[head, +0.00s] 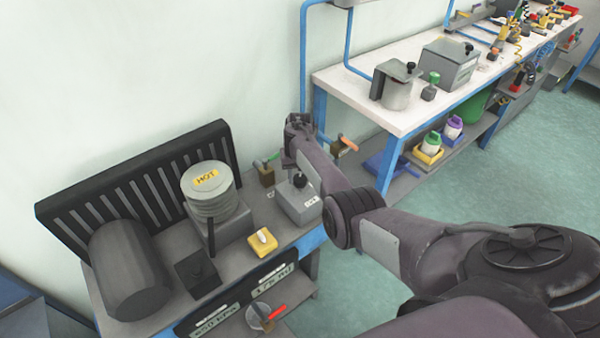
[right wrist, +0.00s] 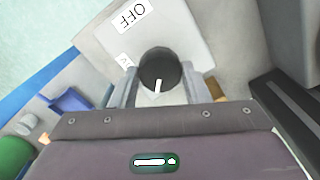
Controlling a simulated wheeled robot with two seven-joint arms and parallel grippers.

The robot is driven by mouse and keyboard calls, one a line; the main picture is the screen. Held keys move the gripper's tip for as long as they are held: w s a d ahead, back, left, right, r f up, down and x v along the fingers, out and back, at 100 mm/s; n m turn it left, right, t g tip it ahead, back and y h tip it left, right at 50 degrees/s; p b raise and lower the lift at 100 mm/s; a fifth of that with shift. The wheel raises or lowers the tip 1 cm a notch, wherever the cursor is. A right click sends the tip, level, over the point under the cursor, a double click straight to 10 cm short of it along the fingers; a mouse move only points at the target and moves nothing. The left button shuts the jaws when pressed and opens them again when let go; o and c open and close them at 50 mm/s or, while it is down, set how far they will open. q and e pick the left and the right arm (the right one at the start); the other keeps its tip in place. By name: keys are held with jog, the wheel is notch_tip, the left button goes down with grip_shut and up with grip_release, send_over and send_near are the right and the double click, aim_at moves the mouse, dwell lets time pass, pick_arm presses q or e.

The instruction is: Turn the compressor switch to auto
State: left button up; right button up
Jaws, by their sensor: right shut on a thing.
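The compressor switch is a black round knob (right wrist: 160,68) on a light grey box (head: 300,207). In the right wrist view, my right gripper (right wrist: 159,88) has its two grey fingers closed on either side of the knob. The white mark on the knob points down in that view, toward the hand. The OFF label (right wrist: 133,15) lies up and left of the knob. A second label (right wrist: 124,61), starting with "A", is partly hidden by the knob. In the head view, my right arm reaches over the box and hides part of it. My left gripper is out of view.
Left of the box stand a yellow switch block (head: 262,241), a cylinder marked HOT (head: 208,178), a dark grey cylinder (head: 130,270) and a black slatted panel (head: 140,185). A red-handled dial (head: 262,315) is on the bench front. A white-topped workbench (head: 350,98) stands beyond.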

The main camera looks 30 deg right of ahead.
aim_at(300, 177)
jog(key=m, duration=0.4)
jog(key=shift+m, duration=2.6)
jog(key=o, duration=1)
jog(key=shift+r, duration=0.1)
notch_tip(300, 177, up, 8)
jog(key=shift+f+p, duration=0.15)
jog(key=shift+p, duration=1)
